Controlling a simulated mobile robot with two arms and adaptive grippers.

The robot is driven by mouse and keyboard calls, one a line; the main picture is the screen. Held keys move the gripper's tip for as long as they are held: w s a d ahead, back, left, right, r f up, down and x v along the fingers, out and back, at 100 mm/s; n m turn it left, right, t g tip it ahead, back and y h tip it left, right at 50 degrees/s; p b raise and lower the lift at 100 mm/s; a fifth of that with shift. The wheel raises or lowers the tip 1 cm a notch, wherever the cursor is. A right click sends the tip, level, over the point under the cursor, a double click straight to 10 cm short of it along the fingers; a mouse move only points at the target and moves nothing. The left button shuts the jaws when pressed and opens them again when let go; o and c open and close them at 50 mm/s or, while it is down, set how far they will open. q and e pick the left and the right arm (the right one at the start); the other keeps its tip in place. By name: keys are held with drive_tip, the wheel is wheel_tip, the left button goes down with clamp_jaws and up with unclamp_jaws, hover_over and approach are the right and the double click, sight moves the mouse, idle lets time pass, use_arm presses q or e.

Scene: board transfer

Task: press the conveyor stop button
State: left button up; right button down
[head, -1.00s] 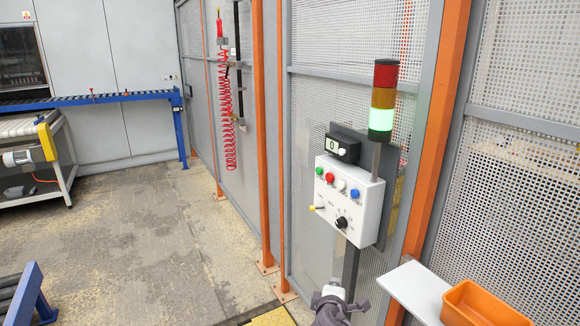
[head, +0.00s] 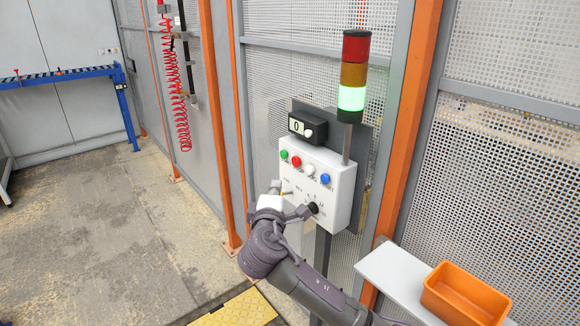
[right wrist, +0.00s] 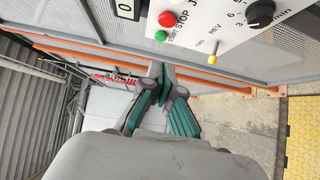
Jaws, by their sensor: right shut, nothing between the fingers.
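The white control box (head: 322,176) is on a post by the mesh fence. Its top row has a green button (head: 284,154), the red stop button (head: 296,161), a white button (head: 310,169) and a blue button (head: 325,178). In the right wrist view the red stop button (right wrist: 167,19) and green button (right wrist: 161,35) show near the top, by START and STOP lettering. My right gripper (head: 275,186) is in front of the panel's lower left, below the buttons. In the right wrist view its green-padded fingers (right wrist: 160,72) are shut and empty, apart from the red button. My left gripper is not in view.
A signal tower (head: 353,75) glows green above the box, beside a small display (head: 307,129) reading 0. An orange bin (head: 465,296) is on a white shelf (head: 397,275) at right.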

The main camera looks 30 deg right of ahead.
sight(297, 162)
use_arm(q)
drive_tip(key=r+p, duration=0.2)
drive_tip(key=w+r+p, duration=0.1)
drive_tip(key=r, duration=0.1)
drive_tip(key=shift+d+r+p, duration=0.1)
drive_tip(key=shift+p, duration=0.3)
use_arm(e)
drive_tip(key=w+d, duration=0.2)
drive_tip(key=d, duration=0.1)
drive_tip(key=w+d, duration=0.5)
drive_tip(key=d, duration=0.1)
drive_tip(key=shift+w+d+f, duration=0.15)
drive_tip(key=shift+d+f, duration=0.1)
drive_tip(key=shift+d, duration=0.05)
drive_tip(key=shift+a, duration=0.1)
